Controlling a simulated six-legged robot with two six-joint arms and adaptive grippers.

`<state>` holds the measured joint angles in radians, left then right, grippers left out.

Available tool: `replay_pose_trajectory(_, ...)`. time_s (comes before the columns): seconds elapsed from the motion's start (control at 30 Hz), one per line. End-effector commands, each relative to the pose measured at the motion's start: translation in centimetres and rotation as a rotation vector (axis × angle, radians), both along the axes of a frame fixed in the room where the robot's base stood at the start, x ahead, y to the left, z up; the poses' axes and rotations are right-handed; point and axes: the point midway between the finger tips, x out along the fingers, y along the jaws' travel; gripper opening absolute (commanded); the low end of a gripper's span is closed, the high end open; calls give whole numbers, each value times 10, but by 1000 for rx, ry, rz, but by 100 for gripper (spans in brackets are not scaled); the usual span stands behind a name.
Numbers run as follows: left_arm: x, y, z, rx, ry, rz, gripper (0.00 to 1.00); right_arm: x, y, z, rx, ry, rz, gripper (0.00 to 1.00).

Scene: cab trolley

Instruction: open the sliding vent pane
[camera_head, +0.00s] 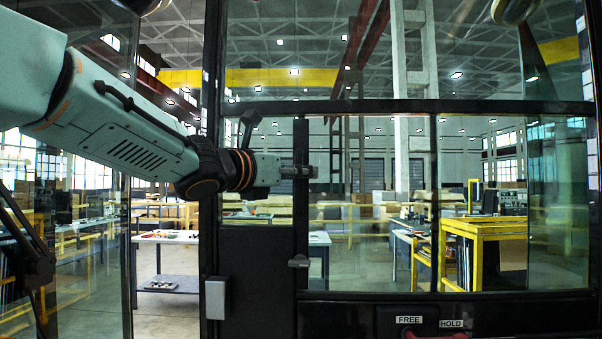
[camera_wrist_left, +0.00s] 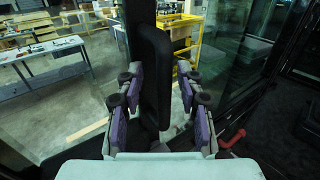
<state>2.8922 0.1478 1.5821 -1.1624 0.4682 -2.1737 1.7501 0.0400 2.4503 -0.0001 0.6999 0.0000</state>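The sliding vent pane (camera_head: 370,215) is a dark-framed glass pane below a horizontal black rail. A dark upright bar, its handle (camera_wrist_left: 155,75), stands at the pane's left side. My left gripper (camera_head: 300,172) reaches in from the left in the head view and is level with this bar. In the left wrist view, the left gripper (camera_wrist_left: 158,105) has its purple-padded fingers on either side of the dark handle. A small gap shows between the handle and the pads, so the gripper looks open around it. My right gripper is not in view.
Below the pane is a panel with FREE (camera_head: 409,320) and HOLD (camera_head: 451,324) labels and a red lever (camera_head: 437,336). A small grey latch (camera_head: 298,261) sits low on the left frame. A grey box (camera_head: 216,298) is left of it. Tables stand beyond the glass.

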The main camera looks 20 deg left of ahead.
Motion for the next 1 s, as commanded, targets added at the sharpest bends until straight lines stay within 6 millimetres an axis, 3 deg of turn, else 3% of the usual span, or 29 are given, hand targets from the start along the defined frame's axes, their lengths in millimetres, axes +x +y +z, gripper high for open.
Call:
replay_pose_trajectory(0.2, -1, 0, 0, 0, 0, 0, 37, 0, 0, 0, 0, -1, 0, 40)
replay_pose_trajectory(0.63, 1, -1, 0, 0, 1, 0, 0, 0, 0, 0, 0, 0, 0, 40)
replay_pose_trajectory(1.0, 3, -2, -1, 1, 3, 1, 0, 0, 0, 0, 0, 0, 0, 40)
